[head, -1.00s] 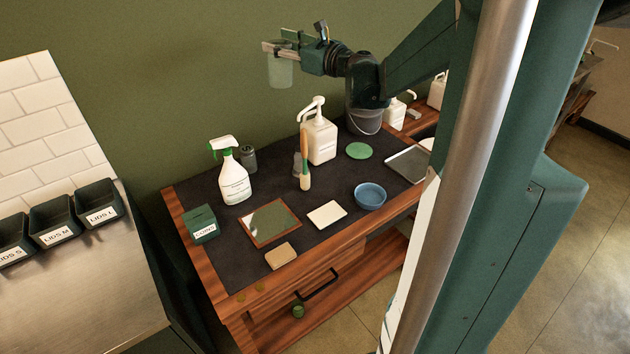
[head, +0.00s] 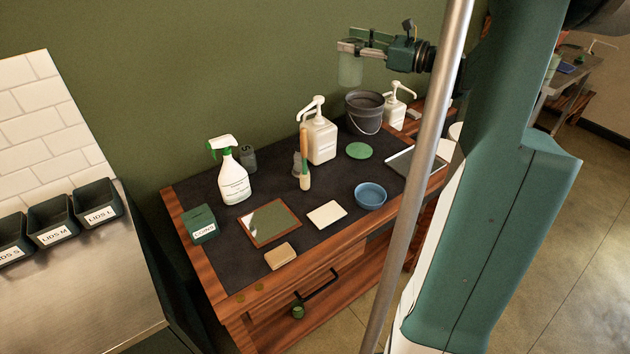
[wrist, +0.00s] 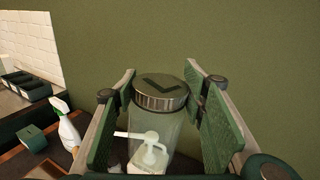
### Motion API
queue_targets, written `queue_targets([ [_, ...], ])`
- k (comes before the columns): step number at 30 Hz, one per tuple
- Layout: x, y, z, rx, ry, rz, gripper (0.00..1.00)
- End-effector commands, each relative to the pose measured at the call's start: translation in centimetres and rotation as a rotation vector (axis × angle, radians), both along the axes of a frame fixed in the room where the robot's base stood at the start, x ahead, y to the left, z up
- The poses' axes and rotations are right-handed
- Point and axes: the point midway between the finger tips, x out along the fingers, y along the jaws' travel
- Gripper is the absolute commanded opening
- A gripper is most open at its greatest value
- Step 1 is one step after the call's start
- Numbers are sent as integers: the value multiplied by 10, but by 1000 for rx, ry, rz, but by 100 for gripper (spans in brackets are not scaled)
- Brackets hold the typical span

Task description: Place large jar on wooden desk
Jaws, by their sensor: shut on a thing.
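My gripper (head: 356,47) is shut on a large jar (head: 350,70), a clear greenish cylinder held upright in the air above the back of the desk. In the wrist view the jar (wrist: 160,115) stands between the two green finger pads (wrist: 165,125), and its dark lid (wrist: 160,92) carries an L mark. The wooden desk (head: 218,292) has a dark top and reddish wood edges. It lies below the jar, in the middle of the head view.
On the desk stand a white pump bottle (head: 320,138), a spray bottle (head: 233,180), a dark bucket (head: 364,112), a brush (head: 305,175), a blue bowl (head: 370,195), a framed mirror (head: 269,222) and a green COINS box (head: 203,224). Bare dark patches lie between them.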

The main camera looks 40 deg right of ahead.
Motion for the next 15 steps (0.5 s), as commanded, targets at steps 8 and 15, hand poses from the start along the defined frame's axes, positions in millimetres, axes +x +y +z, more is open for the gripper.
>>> queue_targets([
  [8, -53, -51, -3, -8, -3, 37, 6],
  [15, -92, -79, -5, -14, -6, 66, 6],
])
